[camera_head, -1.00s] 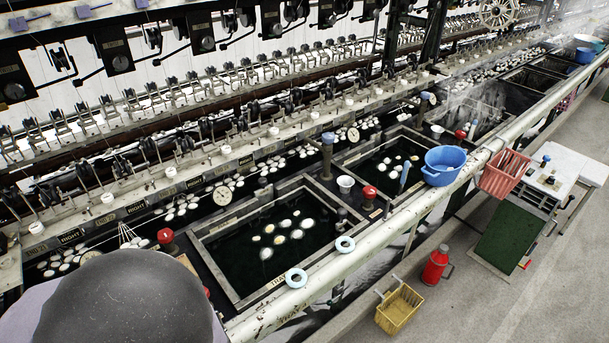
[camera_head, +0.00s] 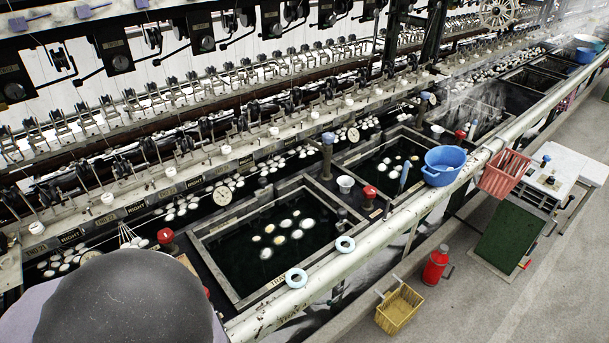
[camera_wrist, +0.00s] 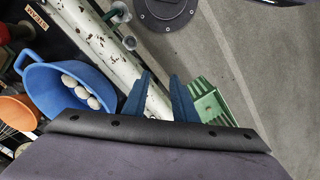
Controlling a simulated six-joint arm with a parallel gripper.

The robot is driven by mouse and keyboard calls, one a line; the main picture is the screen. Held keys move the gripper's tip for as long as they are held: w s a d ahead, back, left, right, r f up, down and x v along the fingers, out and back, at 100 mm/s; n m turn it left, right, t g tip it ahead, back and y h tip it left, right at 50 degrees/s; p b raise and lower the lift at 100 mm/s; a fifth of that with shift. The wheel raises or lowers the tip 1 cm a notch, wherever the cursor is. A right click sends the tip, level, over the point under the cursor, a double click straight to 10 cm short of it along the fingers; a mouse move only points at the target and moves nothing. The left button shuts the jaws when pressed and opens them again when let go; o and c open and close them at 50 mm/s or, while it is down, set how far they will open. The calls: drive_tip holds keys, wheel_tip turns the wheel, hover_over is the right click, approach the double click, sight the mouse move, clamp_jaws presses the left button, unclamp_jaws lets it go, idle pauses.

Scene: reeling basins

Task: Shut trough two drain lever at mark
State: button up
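My gripper (camera_wrist: 160,90) shows in the wrist view with its two blue fingers apart and nothing between them. The fingers lie over the white, rust-spotted rail (camera_wrist: 105,45) and the floor. In the head view the fingers are not seen.
A blue basin (camera_wrist: 35,85) holding white cocoons, an orange bowl (camera_wrist: 15,112) and a green slatted crate (camera_wrist: 208,100) flank my fingers. In the head view, blue rings (camera_head: 296,278) and a blue basin (camera_head: 443,160) sit along the rail.

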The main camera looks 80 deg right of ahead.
drive_tip(key=shift+w, duration=0.1)
idle(0.4)
drive_tip(key=w+r+n+t+h+p, duration=0.25)
drive_tip(key=w+n, duration=0.65)
drive_tip(key=w, duration=1.7)
drive_tip(key=shift+g+y, duration=0.45)
drive_tip(key=shift+w+d+f+p, duration=0.15)
drive_tip(key=shift+f+p, duration=0.35)
drive_tip(key=shift+f, duration=0.75)
drive_tip(key=shift+w+d+f+p, duration=0.1)
drive_tip(key=shift+f+p, duration=0.35)
drive_tip(key=shift+f, duration=0.75)
drive_tip(key=shift+w+d+f+p, duration=0.15)
drive_tip(key=shift+f+p, duration=0.35)
drive_tip(key=shift+f, duration=0.75)
drive_tip(key=shift+a, duration=0.1)
clamp_jaws()
